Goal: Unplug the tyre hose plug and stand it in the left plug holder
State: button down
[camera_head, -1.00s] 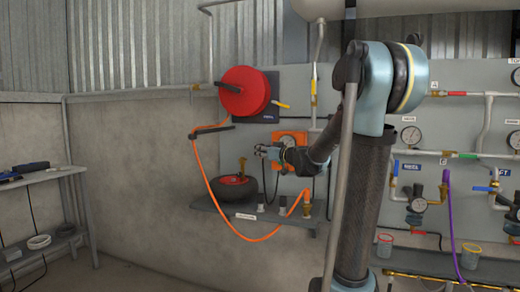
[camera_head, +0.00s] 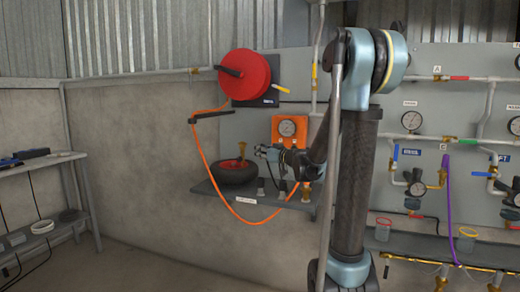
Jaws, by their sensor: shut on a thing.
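The tyre hose plug (camera_head: 242,149) is a small brass piece standing upright over the tyre (camera_head: 237,172), which has a red hub. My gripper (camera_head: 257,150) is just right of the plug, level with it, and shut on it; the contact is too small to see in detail. The left plug holder (camera_head: 261,188) is a small grey post on the shelf, to the right of the tyre and below my gripper. It looks empty.
A second grey holder (camera_head: 282,187) and a brass fitting (camera_head: 306,192) stand farther right on the shelf (camera_head: 225,202). The orange hose (camera_head: 222,192) loops from the red reel (camera_head: 244,76) below the shelf. An orange gauge box (camera_head: 289,129) is behind my gripper.

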jog(key=shift+f, duration=2.95)
jog(key=shift+a+f, duration=0.1)
jog(key=shift+f, duration=2.35)
jog(key=shift+s+f, duration=0.2)
jog(key=shift+f, duration=0.05)
jog(key=shift+s, duration=0.25)
jog(key=c, duration=1.4)
grip_release()
